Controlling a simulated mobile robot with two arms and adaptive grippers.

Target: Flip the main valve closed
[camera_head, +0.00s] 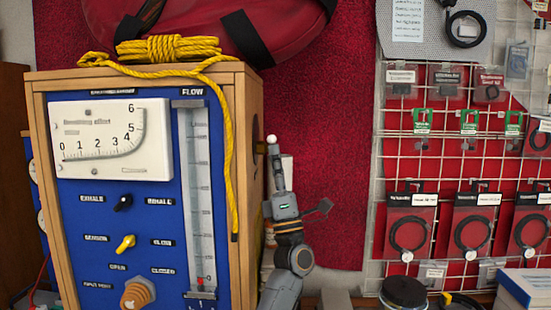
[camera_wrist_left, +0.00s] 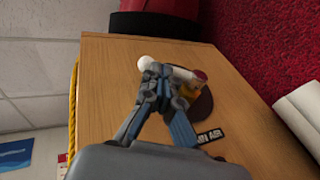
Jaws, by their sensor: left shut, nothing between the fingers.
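The main valve sits on the right side of the wooden test box. In the left wrist view its white lever with a ball end (camera_wrist_left: 146,62), a red cap (camera_wrist_left: 200,74) and a brass body (camera_wrist_left: 190,90) show over a dark round plate (camera_wrist_left: 202,108). A small dark label (camera_wrist_left: 210,137) is beside it. In the head view the white ball (camera_head: 271,139) shows just above my fingertips. My left gripper (camera_head: 274,153) is shut and empty, its fingertips (camera_wrist_left: 160,78) close beside the lever. I cannot tell whether they touch. The fingers partly hide the valve body. My right gripper is not in view.
The box's blue front panel (camera_head: 140,215) has a gauge (camera_head: 112,138), a flow tube (camera_head: 197,190) and several knobs. A yellow rope (camera_head: 229,150) hangs down its right front edge. A wire rack (camera_head: 455,178) with bagged parts stands at right. Red wall (camera_head: 330,160) shows between.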

